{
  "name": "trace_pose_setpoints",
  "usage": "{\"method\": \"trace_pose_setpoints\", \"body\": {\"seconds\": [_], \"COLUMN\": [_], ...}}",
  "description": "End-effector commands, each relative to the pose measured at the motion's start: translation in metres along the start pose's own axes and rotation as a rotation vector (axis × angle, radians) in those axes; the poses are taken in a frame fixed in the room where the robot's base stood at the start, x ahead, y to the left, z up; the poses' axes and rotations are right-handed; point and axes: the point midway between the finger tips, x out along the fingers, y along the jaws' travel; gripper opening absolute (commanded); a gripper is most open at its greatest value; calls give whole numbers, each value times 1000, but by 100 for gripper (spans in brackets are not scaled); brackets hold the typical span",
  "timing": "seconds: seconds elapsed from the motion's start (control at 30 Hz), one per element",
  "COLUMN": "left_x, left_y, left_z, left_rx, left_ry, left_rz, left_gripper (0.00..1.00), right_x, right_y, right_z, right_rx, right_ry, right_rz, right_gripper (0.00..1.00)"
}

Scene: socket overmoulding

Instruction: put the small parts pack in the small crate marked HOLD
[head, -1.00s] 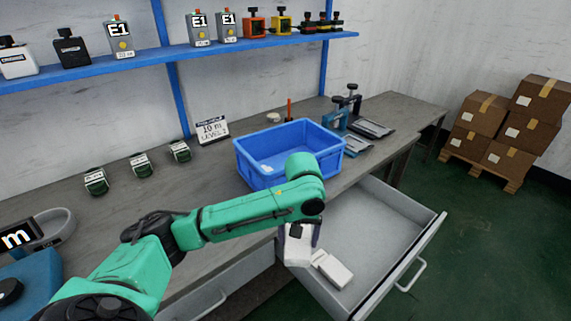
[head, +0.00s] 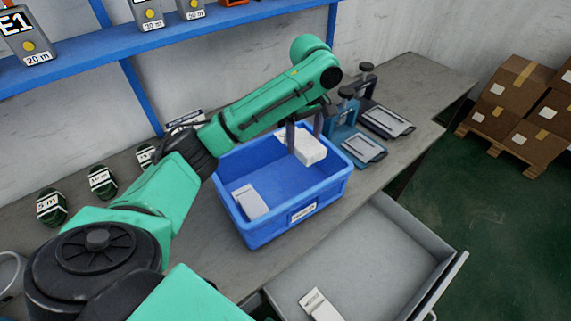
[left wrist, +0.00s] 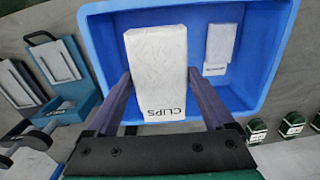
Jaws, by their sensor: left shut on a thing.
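My left gripper (head: 304,132) is shut on a white pack (head: 310,150) and holds it over the right-hand part of the blue crate (head: 285,219). In the left wrist view the held pack (left wrist: 155,60) reads CLIPS and sits between the two fingers, with the crate (left wrist: 97,40) below. The crate stands on the bench and has a white label on its front, too small to read surely. Another white pack (head: 249,201) lies inside the crate at the left; it also shows in the left wrist view (left wrist: 220,45). My right gripper is not in view.
An open grey drawer (head: 365,265) juts out below the bench, with a white pack (head: 320,305) in it. Blue and dark clamp-like fixtures (head: 358,140) stand right of the crate. Several green coils (head: 102,181) stand at the left. A blue shelf (head: 200,35) runs above.

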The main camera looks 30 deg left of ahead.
Motion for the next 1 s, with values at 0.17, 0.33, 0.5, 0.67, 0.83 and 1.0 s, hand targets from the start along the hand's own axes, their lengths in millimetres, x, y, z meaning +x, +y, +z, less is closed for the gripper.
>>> {"method": "trace_pose_setpoints", "body": {"seconds": [0.17, 0.33, 0.5, 0.67, 0.83, 1.0], "left_x": [35, 73, 111, 143, 165, 196], "left_y": [0, -1, -1, -1, -1, -1], "left_z": [2, 0, 0, 0, 0, 1], "left_rx": [3, 1, 1, 2, 3, 2], "left_ry": [-5, -1, 1, 1, 1, 1], "left_rz": [-4, -5, -4, -3, -2, -2], "left_gripper": [30, 30, 30, 30, 30, 30], "right_x": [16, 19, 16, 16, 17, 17], "right_y": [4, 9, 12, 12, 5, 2], "right_z": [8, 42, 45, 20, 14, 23], "right_rx": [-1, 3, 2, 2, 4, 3], "right_ry": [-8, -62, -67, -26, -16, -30], "right_rz": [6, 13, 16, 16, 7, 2], "right_gripper": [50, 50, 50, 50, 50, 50]}}
